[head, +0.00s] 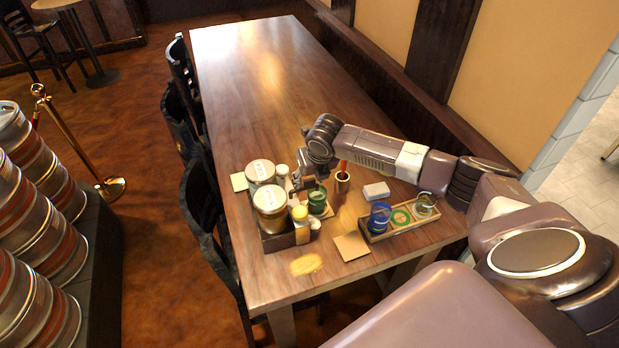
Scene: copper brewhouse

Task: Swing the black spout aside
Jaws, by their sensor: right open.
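I cannot clearly make out a black spout; small dark parts near my right gripper blend together. My right gripper (308,186) is open and points down over the table, among the jars. A green cup or jar (317,201) is just below it. A dark wooden caddy (284,240) is to its left, holding a large gold jar with a pale lid (270,200) and a small yellow container (300,213). A second pale-lidded jar (261,171) stands behind. The gripper and jars partly hide this area. My left gripper is not in view.
A brown holder (342,183) with a stick, a white block (376,191) and a wooden tray (408,229) with a blue glass (379,216) are to the right. A tan square (352,246) and a yellow patch (306,264) are in front. The far table (265,75) is clear.

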